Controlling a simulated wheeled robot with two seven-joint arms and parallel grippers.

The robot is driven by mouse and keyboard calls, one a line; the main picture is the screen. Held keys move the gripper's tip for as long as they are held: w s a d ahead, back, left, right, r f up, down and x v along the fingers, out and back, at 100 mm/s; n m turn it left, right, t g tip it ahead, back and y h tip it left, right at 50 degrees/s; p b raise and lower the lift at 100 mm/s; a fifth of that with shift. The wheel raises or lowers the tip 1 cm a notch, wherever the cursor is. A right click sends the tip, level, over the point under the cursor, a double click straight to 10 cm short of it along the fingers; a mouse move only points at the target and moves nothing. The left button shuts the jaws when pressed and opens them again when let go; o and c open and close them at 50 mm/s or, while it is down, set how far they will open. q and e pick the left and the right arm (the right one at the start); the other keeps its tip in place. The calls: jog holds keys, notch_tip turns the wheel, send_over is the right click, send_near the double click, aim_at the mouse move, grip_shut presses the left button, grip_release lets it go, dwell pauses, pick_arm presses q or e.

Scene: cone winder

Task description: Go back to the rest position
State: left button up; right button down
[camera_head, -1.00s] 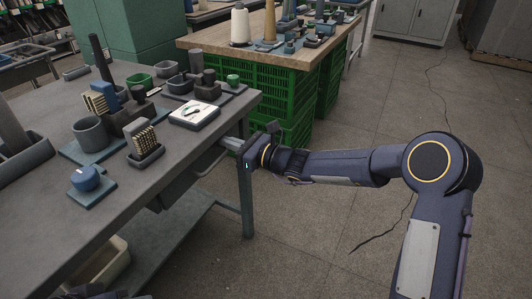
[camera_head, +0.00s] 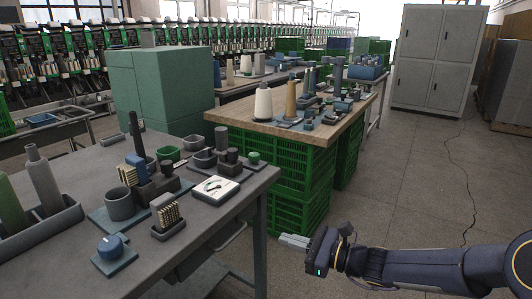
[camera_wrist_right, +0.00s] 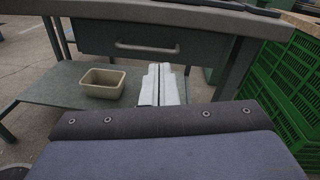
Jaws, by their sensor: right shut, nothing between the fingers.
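My right gripper (camera_head: 294,241) is shut and empty in the head view, in the air to the right of the grey workbench (camera_head: 80,180) and below its top. In the right wrist view its two pale fingers (camera_wrist_right: 161,85) lie together, pointing toward the bench's drawer (camera_wrist_right: 150,40) and lower shelf (camera_wrist_right: 55,85). The fingers appear apart from the bench. My right arm comes in from the lower right. My left gripper is not in view.
A wooden-topped table (camera_head: 250,122) on green crates (camera_head: 290,175) stands behind. A beige bin (camera_wrist_right: 102,83) sits on the lower shelf. Open floor (camera_head: 400,180) lies right.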

jog(key=s+r+n+g+h, duration=0.1)
jog(key=s+r+n+g, duration=0.2)
jog(key=s+n, duration=0.5)
jog(key=s+d+f+n+h, duration=0.3)
jog(key=s+d+n+h, duration=0.3)
jog(key=s, duration=0.5)
jog(key=s+d+f+n+h, duration=0.35)
jog(key=s+d+n, duration=0.3)
jog(key=s, duration=0.45)
notch_tip(320, 180, up, 31)
jog(key=p, duration=3)
jog(key=shift+d+h, duration=0.45)
